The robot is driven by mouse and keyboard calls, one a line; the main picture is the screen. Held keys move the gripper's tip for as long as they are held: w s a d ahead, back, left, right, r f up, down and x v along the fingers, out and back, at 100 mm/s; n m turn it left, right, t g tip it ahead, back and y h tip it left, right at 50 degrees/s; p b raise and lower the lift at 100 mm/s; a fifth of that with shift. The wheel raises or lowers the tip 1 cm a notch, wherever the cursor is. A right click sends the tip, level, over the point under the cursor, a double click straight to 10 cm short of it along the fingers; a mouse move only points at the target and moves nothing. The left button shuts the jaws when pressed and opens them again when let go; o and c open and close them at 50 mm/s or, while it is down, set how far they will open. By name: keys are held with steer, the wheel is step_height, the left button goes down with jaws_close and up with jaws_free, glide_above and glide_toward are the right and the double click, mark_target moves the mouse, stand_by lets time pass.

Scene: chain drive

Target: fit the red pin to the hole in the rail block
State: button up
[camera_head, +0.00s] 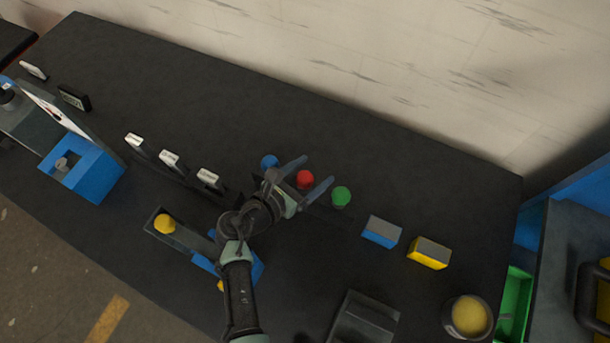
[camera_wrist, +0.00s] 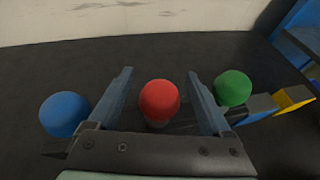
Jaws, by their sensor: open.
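The red pin (camera_head: 305,179) has a rounded red head and stands in a row between a blue pin (camera_head: 269,162) and a green pin (camera_head: 341,196). My gripper (camera_head: 305,172) is open, with one finger on each side of the red pin. In the wrist view the red head (camera_wrist: 159,100) shows between the two spread fingers (camera_wrist: 160,85), with a gap on both sides. The pin's lower part is mostly hidden. A dark rail with a yellow knob (camera_head: 165,224) lies left of my arm, partly covered by it. I cannot make out a hole in it.
A blue-grey block (camera_head: 382,231) and a yellow-grey block (camera_head: 429,252) stand to the right. A round container with yellow contents (camera_head: 469,317) is at the front right. Several white-labelled pieces (camera_head: 172,160) and a blue box (camera_head: 85,175) are on the left. The table's back is clear.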

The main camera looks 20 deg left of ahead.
steer(key=shift+w, duration=0.2)
steer(key=shift+f, duration=0.1)
steer(key=shift+c, duration=0.4)
jaws_close()
